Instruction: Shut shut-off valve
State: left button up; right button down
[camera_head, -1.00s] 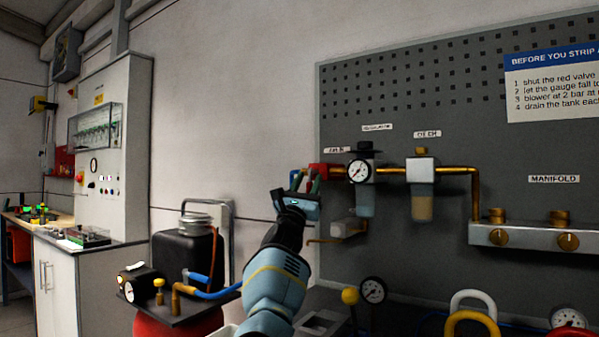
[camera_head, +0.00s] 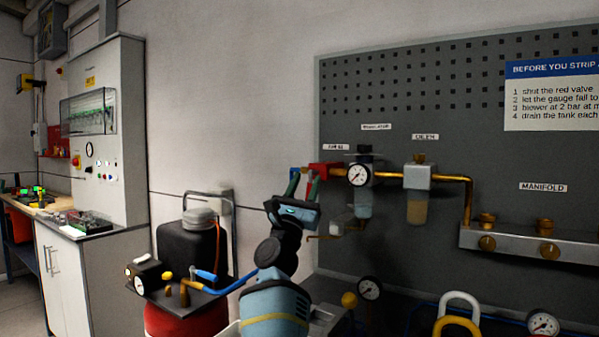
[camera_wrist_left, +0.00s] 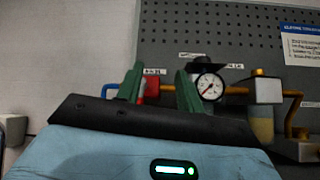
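The red shut-off valve (camera_head: 324,169) sits at the left end of the brass air line on the grey pegboard, under a small label. My left gripper (camera_head: 303,186) is just left of and below it, fingers pointing up toward it. In the left wrist view the two green fingers (camera_wrist_left: 159,87) stand apart, and the red valve (camera_wrist_left: 152,87) shows between them, nearer the left finger. The gripper is open; I cannot tell whether a finger touches the valve. My right gripper is not in view.
Right of the valve are a pressure gauge (camera_head: 359,174), a filter unit (camera_head: 418,177) and a manifold (camera_head: 525,243). A black tank (camera_head: 187,248) and a blue-handled lever (camera_head: 206,275) stand below left. The wall left of the board is bare.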

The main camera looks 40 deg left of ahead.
pick_arm(q)
jog(key=s+d+p, duration=0.3)
jog(key=s, duration=0.1)
jog(key=shift+s+d+r+p, duration=0.1)
jog(key=shift+d+r+p, duration=0.1)
jog(key=shift+r+p, duration=0.15)
jog(key=shift+f, duration=0.1)
jog(key=shift+c, duration=0.5)
